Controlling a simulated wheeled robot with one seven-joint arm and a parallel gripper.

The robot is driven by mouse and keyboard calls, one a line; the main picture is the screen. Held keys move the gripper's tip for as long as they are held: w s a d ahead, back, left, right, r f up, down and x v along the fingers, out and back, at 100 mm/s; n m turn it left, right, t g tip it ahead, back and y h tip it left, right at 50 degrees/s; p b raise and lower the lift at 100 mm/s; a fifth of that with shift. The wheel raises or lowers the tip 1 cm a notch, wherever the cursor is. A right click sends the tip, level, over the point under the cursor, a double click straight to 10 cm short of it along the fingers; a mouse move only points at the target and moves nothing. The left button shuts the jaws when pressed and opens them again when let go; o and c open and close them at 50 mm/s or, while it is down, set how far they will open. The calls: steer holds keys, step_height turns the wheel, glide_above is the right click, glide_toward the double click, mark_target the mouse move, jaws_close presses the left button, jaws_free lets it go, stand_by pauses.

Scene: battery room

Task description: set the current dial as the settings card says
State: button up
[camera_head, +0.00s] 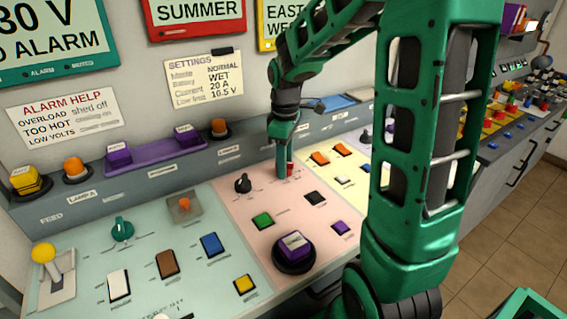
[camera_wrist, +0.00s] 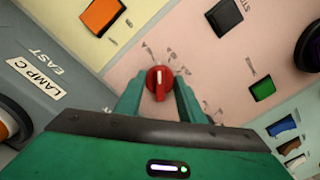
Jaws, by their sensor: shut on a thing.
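The settings card (camera_head: 203,80) hangs on the wall and reads Mode NORMAL, Battery WET, Current 20 A, Low lims 10.5 V, some of it blurred. A red dial (camera_wrist: 158,82) with a white pointer line sits on the pink panel in the wrist view. Its scale marks are too small to read. My gripper (camera_wrist: 158,98) is shut on the red dial, one green finger on each side. In the head view my gripper (camera_head: 285,165) reaches down to the pink panel, and only a bit of the red dial (camera_head: 290,169) shows.
A black dial (camera_head: 243,184) stands left of my gripper, with a green button (camera_head: 262,220) below it. A purple knob (camera_head: 294,245) is nearer the front. Orange switches (camera_head: 320,158) lie to the right on the cream panel. A green dial (camera_head: 122,229) is farther left.

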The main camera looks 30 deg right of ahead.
steer(key=m, duration=0.7)
steer(key=shift+w+r, duration=0.1)
steer(key=m, duration=0.4)
steer(key=shift+m, duration=1.8)
steer(key=shift+w, duration=0.1)
steer(key=o, duration=1)
steer(key=shift+o, duration=0.2)
step_height(320, 180, up, 11)
steer(key=shift+f, duration=0.2)
